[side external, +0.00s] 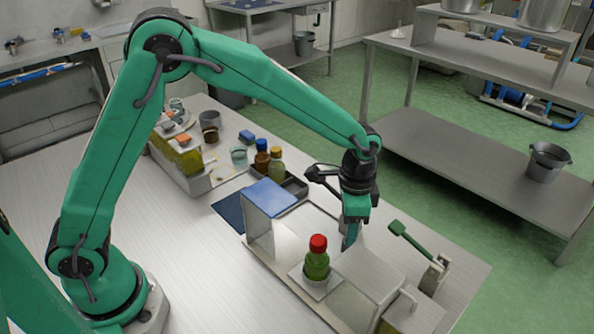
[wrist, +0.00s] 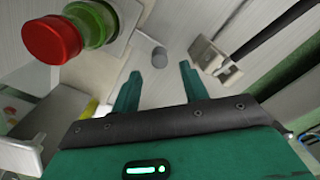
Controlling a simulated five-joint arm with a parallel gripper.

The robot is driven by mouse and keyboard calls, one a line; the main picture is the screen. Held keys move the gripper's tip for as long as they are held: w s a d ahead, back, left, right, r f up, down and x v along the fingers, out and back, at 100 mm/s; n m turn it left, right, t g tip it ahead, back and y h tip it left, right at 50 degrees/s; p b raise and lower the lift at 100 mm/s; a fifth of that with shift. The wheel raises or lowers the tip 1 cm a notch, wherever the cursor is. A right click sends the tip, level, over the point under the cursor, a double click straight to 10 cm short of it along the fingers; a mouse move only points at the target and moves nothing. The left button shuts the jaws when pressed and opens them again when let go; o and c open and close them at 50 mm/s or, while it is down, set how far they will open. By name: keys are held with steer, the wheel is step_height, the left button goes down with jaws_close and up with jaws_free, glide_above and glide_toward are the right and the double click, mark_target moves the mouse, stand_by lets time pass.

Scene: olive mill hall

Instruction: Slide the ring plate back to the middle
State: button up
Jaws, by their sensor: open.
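A green bottle with a red cap (side external: 317,260) stands upright on a small pale square plate (side external: 303,277), on a low metal bench fixture. I take this plate for the ring plate; its ring is not clear. In the wrist view the bottle (wrist: 92,22) and plate (wrist: 128,17) are at the upper left. My gripper (side external: 348,242) points down over the fixture, to the right of the bottle and apart from it. In the wrist view my gripper (wrist: 160,68) has its two green fingers apart.
A green-handled lever (side external: 411,243) on a bracket stands right of my gripper; the bracket shows in the wrist view (wrist: 214,60). A blue pad (side external: 270,196) tops the fixture's left end. A dark tray with small bottles (side external: 277,165) is behind. The front-left bench is clear.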

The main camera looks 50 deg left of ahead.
steer(key=shift+r, duration=1.9)
